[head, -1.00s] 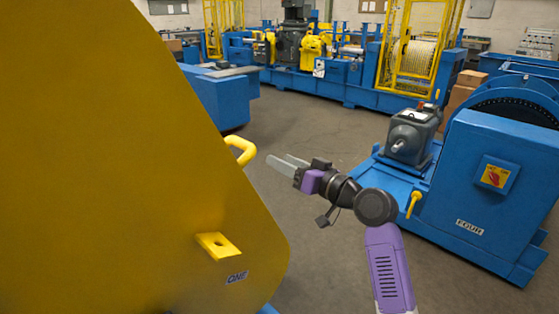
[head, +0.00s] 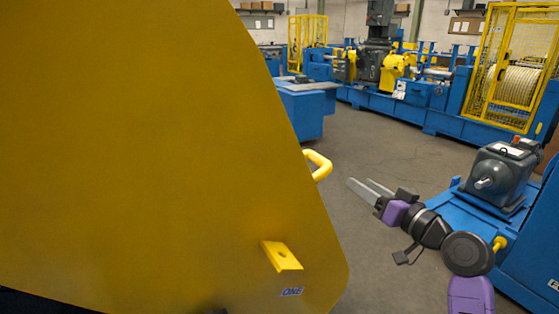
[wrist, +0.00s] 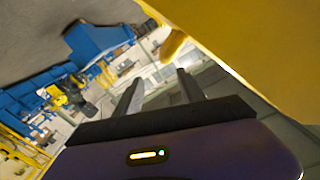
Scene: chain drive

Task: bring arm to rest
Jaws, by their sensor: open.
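My gripper (head: 370,188) is open and empty in the head view, with its two fingers apart and pointing left. It is held out above the floor, to the right of the large yellow guard marked ONE (head: 150,150). The yellow handle (head: 318,165) on the guard's edge is left of my fingertips. In the wrist view my two fingers (wrist: 156,84) show apart with nothing between them. The yellow handle (wrist: 172,45) is just beyond them there, and the yellow guard (wrist: 240,35) fills the upper right. Whether anything touches the handle cannot be told, but a gap shows in the head view.
A yellow bracket (head: 281,256) juts from the guard. A grey motor (head: 502,172) stands on a blue base (head: 470,207) at right, close to my arm. A blue machine with a yellow cage (head: 505,65) is at the back. Open floor (head: 375,145) lies between.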

